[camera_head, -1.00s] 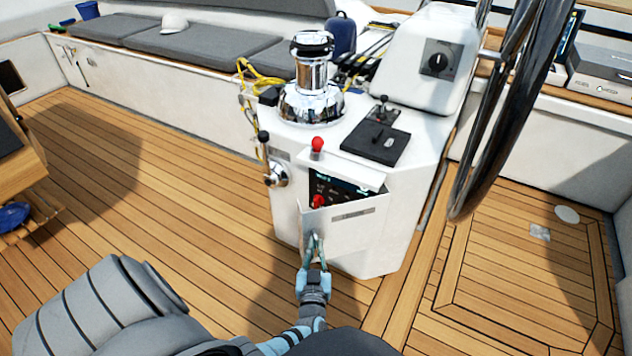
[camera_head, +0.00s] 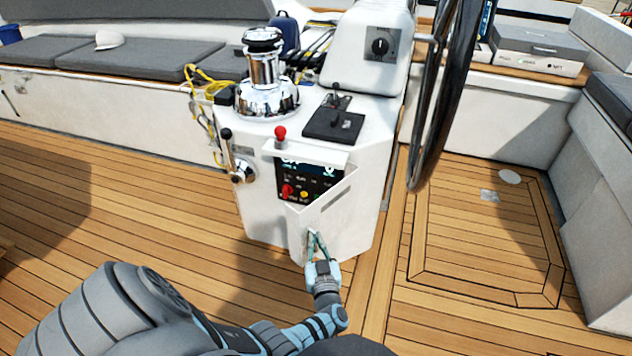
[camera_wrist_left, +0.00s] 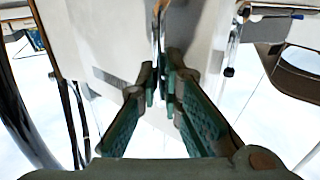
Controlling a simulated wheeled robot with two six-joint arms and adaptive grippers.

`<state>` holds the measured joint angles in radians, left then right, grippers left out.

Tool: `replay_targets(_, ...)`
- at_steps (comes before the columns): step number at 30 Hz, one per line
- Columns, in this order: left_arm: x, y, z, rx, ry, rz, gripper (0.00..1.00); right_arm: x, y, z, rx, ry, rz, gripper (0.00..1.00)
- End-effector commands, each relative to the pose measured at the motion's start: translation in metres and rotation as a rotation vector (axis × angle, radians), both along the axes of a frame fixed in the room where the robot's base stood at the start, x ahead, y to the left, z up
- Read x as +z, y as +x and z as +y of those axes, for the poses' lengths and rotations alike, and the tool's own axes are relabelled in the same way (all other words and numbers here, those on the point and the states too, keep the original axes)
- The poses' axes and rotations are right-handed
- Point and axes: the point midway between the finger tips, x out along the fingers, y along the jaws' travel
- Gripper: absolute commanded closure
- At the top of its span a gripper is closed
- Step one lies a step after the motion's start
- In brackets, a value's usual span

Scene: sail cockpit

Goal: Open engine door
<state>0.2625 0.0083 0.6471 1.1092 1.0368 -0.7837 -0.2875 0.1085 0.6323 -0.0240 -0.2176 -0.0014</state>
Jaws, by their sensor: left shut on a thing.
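The engine door (camera_head: 328,212) is a white panel low on the front of the white console. It stands partly open, swung out, with the engine panel (camera_head: 310,180) showing behind it: a dark screen, a red knob and a yellow button. My left gripper (camera_head: 315,240) is shut at the door's lower left, by its free edge. In the left wrist view the two green fingers (camera_wrist_left: 163,85) close around a thin metal piece on the door, which looks like its handle. Their tips partly hide it. My right gripper is not in view.
A chrome winch (camera_head: 265,85) and a red-topped lever (camera_head: 280,135) stand on the console (camera_head: 365,160). A chrome lever (camera_head: 238,165) sticks out at its left side. The steering wheel (camera_head: 440,110) rises at the right. The teak deck (camera_head: 130,215) is clear on the left.

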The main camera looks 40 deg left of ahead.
Motion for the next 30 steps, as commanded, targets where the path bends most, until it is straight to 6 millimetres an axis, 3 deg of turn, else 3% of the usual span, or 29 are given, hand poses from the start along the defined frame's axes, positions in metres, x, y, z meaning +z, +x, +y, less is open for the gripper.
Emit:
replay_targets(4, 0.0075, 0.0056, 0.0001, -0.005, 0.011, -0.013, 1.0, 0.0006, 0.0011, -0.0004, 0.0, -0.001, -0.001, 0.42)
replay_targets(6, 0.0074, 0.0057, -0.0001, -0.005, 0.011, -0.013, 0.83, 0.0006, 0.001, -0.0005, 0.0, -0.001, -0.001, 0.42)
replay_targets(9, 0.007, 0.0049, 0.0003, -0.004, 0.01, -0.012, 0.72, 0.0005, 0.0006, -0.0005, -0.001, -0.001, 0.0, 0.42)
replay_targets(26, 0.0039, 0.0013, 0.001, 0.001, 0.006, -0.007, 0.72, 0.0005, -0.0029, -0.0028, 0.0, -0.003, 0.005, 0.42)
replay_targets(30, 0.0114, 0.0014, 0.0013, 0.004, 0.006, -0.01, 0.72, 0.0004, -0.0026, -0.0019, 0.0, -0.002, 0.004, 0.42)
